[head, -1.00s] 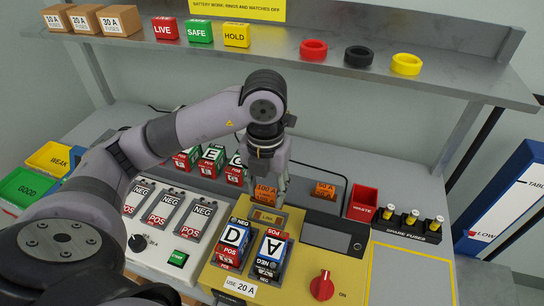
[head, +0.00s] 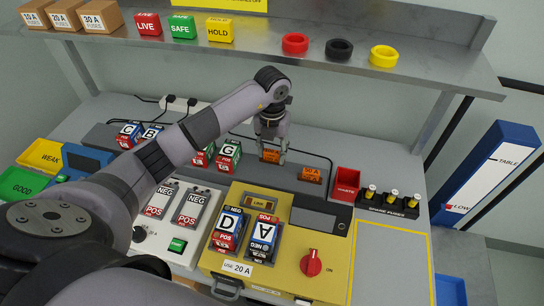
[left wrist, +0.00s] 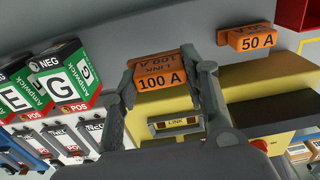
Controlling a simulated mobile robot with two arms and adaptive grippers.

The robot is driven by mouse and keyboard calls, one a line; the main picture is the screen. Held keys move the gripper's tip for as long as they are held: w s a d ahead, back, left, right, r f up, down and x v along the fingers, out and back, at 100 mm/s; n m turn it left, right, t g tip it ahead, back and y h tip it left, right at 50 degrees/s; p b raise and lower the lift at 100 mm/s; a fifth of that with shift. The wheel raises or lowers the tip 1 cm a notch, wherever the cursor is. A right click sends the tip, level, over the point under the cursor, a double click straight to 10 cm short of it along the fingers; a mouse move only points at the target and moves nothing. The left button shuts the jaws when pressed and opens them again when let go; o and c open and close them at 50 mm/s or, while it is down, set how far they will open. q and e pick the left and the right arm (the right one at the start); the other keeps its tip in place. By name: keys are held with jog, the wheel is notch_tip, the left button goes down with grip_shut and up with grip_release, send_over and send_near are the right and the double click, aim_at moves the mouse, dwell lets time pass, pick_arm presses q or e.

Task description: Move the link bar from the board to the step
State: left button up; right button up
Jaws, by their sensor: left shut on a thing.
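The orange 100 A link bar (left wrist: 160,72) is between the two fingers of my left gripper (left wrist: 168,75) in the left wrist view. The fingers are shut on its ends. In the head view my left gripper (head: 271,148) points down behind the yellow unit (head: 225,257), with the orange bar (head: 270,156) at its tips. The unit has a window marked LINK (head: 262,202), also in the left wrist view (left wrist: 176,123). A second orange bar, marked 50 A (head: 310,174), is to the right of the held one. I cannot tell which surface is the step. My right gripper is not in view.
Battery D (head: 227,229) and battery A (head: 263,239) stand in the yellow unit, beside a red knob (head: 312,262). Battery G (head: 228,157) stands left of my gripper. A red waste bin (head: 346,184) and a fuse rack (head: 390,203) are to the right. A shelf (head: 420,77) runs above.

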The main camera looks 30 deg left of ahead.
aim_at(272, 161)
pick_arm(q)
jog(key=shift+f, duration=0.6)
notch_tip(272, 161, down, 3)
jog(key=shift+p, duration=0.55)
jog(key=shift+f, duration=0.35)
jog(key=o, duration=1.1)
jog(key=shift+o, duration=1.4)
jog(key=shift+r, duration=0.1)
